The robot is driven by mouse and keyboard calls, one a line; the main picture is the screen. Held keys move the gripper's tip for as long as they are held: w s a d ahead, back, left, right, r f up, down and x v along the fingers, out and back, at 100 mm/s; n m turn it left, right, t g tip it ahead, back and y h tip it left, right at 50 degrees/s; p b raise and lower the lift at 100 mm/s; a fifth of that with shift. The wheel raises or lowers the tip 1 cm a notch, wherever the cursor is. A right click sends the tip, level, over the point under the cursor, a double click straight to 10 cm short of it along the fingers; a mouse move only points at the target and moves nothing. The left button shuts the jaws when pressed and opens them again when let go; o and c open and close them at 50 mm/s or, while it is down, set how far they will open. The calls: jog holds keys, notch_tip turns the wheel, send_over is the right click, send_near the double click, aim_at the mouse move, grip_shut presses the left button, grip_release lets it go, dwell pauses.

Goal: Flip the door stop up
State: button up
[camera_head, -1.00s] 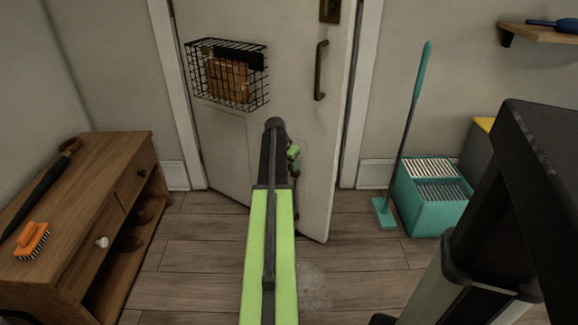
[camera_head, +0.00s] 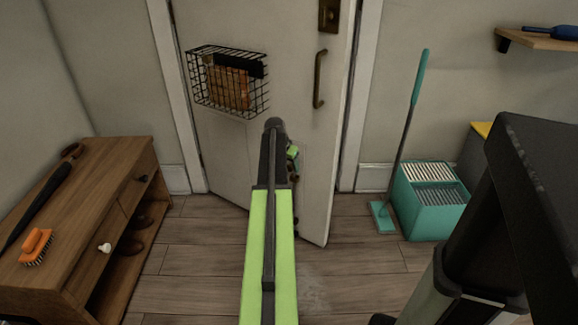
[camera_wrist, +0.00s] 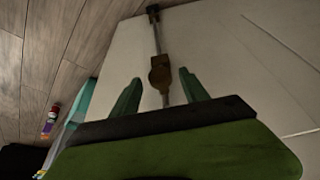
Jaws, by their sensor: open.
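The door stop (camera_wrist: 160,75) shows in the wrist view as a bronze bracket on the pale door, with a thin metal rod running up the picture to a dark tip. My gripper (camera_wrist: 160,93) is open, with its two green fingers on either side of the bracket in that picture. I cannot tell whether they touch it. The door (camera_head: 290,100) stands ajar in the head view. There my arm covers most of the gripper and the door stop.
A wire basket (camera_head: 198,100) and a handle (camera_head: 319,80) are on the door. A wooden cabinet (camera_head: 120,160) with an orange brush (camera_head: 36,246) stands left. A teal bucket (camera_head: 432,215) and mop (camera_head: 404,140) stand right. Floor (camera_head: 205,262) before the door is clear.

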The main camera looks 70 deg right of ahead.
jog(key=p+v, duration=1.6)
jog(key=v, duration=0.1)
jog(key=shift+r, duration=0.2)
